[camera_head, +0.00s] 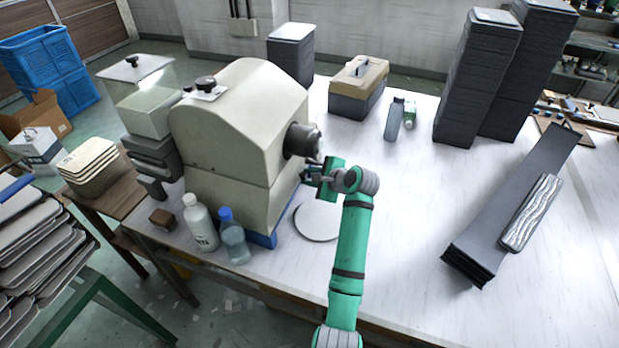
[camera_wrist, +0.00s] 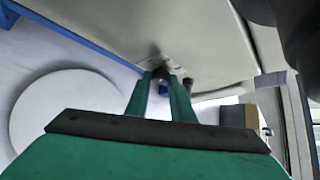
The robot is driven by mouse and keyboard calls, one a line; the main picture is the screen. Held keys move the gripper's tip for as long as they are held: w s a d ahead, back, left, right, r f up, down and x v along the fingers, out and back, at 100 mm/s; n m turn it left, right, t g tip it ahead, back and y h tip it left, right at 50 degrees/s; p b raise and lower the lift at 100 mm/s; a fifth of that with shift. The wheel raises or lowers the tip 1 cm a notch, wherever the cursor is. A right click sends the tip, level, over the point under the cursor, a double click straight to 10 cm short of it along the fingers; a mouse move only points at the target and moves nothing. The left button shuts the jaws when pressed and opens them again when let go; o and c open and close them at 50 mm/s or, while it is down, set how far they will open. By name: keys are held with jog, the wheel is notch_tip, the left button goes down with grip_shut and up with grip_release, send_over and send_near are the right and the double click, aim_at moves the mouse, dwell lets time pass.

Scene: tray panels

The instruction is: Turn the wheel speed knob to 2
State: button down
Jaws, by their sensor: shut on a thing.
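The cream machine (camera_head: 235,125) stands at the left of the white table, with a dark cylinder (camera_head: 301,141) sticking out of its right side. My gripper (camera_head: 308,174) is at that side, below the cylinder. In the wrist view its two green fingers (camera_wrist: 161,92) are closed on a small dark knob (camera_wrist: 160,75) on the machine's face (camera_wrist: 140,25). I take this to be the wheel speed knob; its markings and number cannot be read. The knob is mostly hidden by my gripper in the head view.
A round white disc (camera_head: 318,221) lies on the table below my gripper. A white bottle (camera_head: 201,225) and a clear blue-capped bottle (camera_head: 233,240) stand at the machine's front. A toolbox (camera_head: 358,88) and dark stacks (camera_head: 478,80) stand farther back.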

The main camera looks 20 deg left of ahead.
jog(key=shift+s+a+f, duration=0.1)
jog(key=c, duration=1.5)
grip_release()
jog(key=shift+c, duration=0.2)
jog(key=v, duration=1)
jog(key=shift+d+r, duration=0.25)
jog(key=shift+r, duration=0.05)
jog(key=shift+s, duration=0.1)
